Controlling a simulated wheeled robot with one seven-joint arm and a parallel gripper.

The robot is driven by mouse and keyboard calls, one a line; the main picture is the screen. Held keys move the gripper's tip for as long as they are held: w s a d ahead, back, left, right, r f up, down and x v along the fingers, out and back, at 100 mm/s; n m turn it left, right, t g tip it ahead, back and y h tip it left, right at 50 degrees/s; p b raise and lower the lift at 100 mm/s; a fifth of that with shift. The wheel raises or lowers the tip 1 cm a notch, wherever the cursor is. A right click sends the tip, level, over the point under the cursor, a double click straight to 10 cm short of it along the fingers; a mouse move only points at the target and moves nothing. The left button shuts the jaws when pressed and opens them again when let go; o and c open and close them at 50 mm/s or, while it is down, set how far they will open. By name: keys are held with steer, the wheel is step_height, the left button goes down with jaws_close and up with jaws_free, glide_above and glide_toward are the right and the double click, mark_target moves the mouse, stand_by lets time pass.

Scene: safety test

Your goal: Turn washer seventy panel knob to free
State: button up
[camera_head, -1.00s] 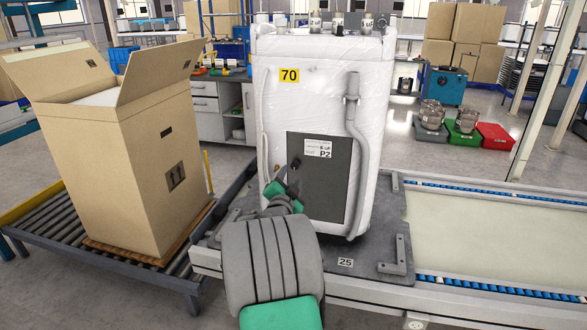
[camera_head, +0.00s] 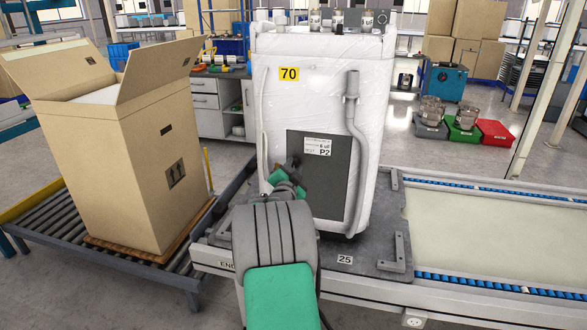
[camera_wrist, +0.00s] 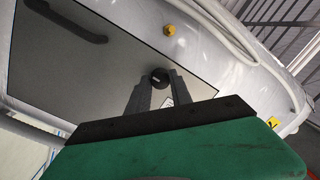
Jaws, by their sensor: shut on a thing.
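The washer (camera_head: 310,90), wrapped in clear film and marked with a yellow 70 label (camera_head: 289,75), stands upright on a grey plate. Its dark grey panel (camera_head: 337,178) carries a white P2 label (camera_head: 319,146). A black handle (camera_wrist: 72,20) shows on the panel there.
A large open cardboard box (camera_head: 125,160) stands on a roller conveyor (camera_head: 62,232) at left. A grey hose (camera_head: 359,150) runs down the washer's right side. A yellow fitting (camera_wrist: 169,30) is near the knob. The conveyor bed (camera_head: 490,230) at right is clear.

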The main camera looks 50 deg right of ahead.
jaws_close()
steer(key=shift+f+n+b, duration=0.1)
steer(key=shift+n+b, duration=0.3)
steer(key=n+b, duration=0.5)
steer(key=n, duration=0.2)
steer(key=shift+n+g, duration=0.3)
steer(key=shift+n, duration=0.1)
steer(key=n+b, duration=0.1)
steer(key=n, duration=0.3)
steer(key=shift+g+b, duration=0.3)
steer(key=shift+b, duration=0.1)
steer(key=shift+r+n+g, duration=0.15)
steer(key=shift+n, duration=0.95)
steer(key=shift+r+n+g, duration=0.1)
steer(key=shift+n+g, duration=0.05)
steer(key=shift+n, duration=0.95)
steer(key=o, duration=0.7)
jaws_free()
